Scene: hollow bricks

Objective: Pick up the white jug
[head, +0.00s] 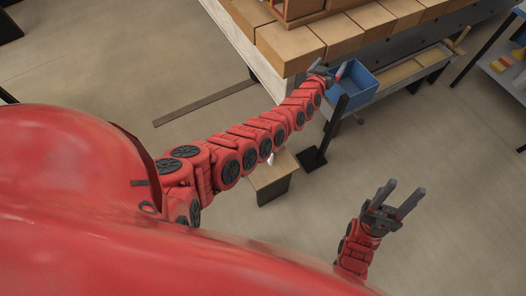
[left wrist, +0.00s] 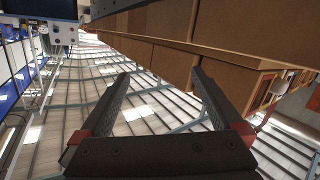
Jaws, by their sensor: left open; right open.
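A small white shape (head: 270,158) shows just beside my left arm, over a low wooden-topped stand on the floor. It may be part of the white jug, but it is mostly hidden and I cannot tell. No whole white jug is plain in either view. My left gripper (head: 328,68) is open and empty, beside the cardboard-coloured blocks and the blue bin. In the left wrist view its two fingers (left wrist: 161,75) are spread with nothing between them. My right gripper (head: 405,188) is open and empty above bare floor at the lower right.
Brown blocks (head: 289,49) line the workbench edge near my left gripper. A blue bin (head: 357,82) is right beside it, with a dark post (head: 335,125) below. The low stand (head: 268,180) is under my left arm. A shelf (head: 507,65) stands at the far right. Floor at right is clear.

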